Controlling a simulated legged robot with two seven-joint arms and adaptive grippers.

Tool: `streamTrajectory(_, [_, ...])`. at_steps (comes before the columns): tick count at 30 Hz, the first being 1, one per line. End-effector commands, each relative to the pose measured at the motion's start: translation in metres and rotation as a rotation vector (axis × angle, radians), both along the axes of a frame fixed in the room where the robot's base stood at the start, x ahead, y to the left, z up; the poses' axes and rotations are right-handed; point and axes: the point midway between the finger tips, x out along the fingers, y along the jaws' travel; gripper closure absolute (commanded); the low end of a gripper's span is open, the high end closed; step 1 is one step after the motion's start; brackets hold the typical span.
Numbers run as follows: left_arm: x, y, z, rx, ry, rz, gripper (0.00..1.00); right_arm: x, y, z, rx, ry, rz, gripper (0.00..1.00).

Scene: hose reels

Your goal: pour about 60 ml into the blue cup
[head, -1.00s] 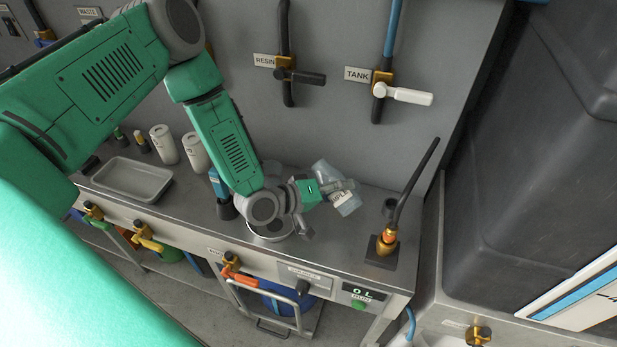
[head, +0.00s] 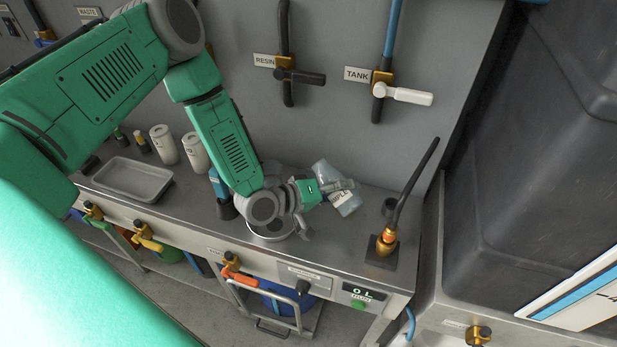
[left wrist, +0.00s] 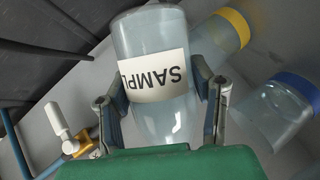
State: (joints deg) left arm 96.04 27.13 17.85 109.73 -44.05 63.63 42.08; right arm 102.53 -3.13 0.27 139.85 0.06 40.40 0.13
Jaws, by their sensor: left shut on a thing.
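My left gripper (head: 338,186) is shut on a clear bottle with a white SAMPLE label (head: 347,204), above the bench top. In the left wrist view the bottle (left wrist: 150,45) sits between the two fingers (left wrist: 162,105), its label upside down in that picture. The bottle is tilted in the head view. A clear cup with a blue rim (left wrist: 270,112) lies to the right of the fingers in the left wrist view, apart from the bottle. I cannot make this cup out in the head view, where my arm covers part of the bench. My right gripper is not in view.
A clear vessel with a yellow rim (left wrist: 222,42) is beside the blue-rimmed cup. A grey tray (head: 133,180) and white canisters (head: 164,145) stand at the left of the bench. A black spout (head: 412,195) rises at its right end. TANK (head: 403,95) and RESIN valves are on the wall.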

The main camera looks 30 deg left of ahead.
Motion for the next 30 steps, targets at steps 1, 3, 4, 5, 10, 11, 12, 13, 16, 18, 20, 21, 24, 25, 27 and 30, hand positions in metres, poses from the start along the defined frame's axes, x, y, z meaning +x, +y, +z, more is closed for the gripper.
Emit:
streamTrajectory(1, [0.0,0.0,0.0,-0.001,-0.001,0.0,0.86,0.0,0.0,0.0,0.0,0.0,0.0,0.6])
streamTrajectory(3, [0.0,0.0,0.0,-0.001,-0.001,0.0,0.86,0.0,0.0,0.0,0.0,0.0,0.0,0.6])
streamTrajectory(4, [0.0,0.0,0.0,-0.001,-0.001,0.001,0.86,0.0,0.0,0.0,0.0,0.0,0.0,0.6])
streamTrajectory(5, [0.0,0.0,0.0,-0.001,-0.001,0.001,0.86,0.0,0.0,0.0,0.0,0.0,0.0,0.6])
streamTrajectory(10, [0.0,0.0,0.004,0.015,-0.005,-0.001,0.86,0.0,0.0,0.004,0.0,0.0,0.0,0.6])
streamTrajectory(11, [0.0,0.0,0.006,0.022,-0.008,-0.001,0.86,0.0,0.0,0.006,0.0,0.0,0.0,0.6])
streamTrajectory(12, [0.0,0.001,0.009,0.035,-0.011,-0.002,0.86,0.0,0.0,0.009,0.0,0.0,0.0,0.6])
streamTrajectory(13, [0.0,0.001,0.011,0.047,-0.014,-0.002,0.86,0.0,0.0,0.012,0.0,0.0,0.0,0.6])
streamTrajectory(16, [0.001,0.003,0.021,0.099,-0.027,-0.003,0.86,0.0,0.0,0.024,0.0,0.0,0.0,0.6])
streamTrajectory(18, [0.001,0.004,0.029,0.145,-0.039,-0.004,0.86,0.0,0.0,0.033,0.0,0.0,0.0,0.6])
streamTrajectory(20, [0.002,0.007,0.029,0.213,-0.057,-0.005,0.86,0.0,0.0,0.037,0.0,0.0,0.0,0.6])
streamTrajectory(21, [0.003,0.009,0.03,0.264,-0.072,-0.006,0.86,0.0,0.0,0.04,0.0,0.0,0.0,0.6])
streamTrajectory(24, [0.004,0.012,0.031,0.383,-0.105,-0.008,0.86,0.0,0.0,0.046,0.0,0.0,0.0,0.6])
streamTrajectory(25, [0.004,0.013,0.031,0.42,-0.114,-0.007,0.86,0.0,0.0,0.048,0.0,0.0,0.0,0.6])
streamTrajectory(27, [0.004,0.011,0.031,0.503,-0.138,-0.009,0.86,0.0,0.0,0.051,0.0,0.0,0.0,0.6])
streamTrajectory(30, [0.003,0.008,0.03,0.625,-0.172,-0.01,0.86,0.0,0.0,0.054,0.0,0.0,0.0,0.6])
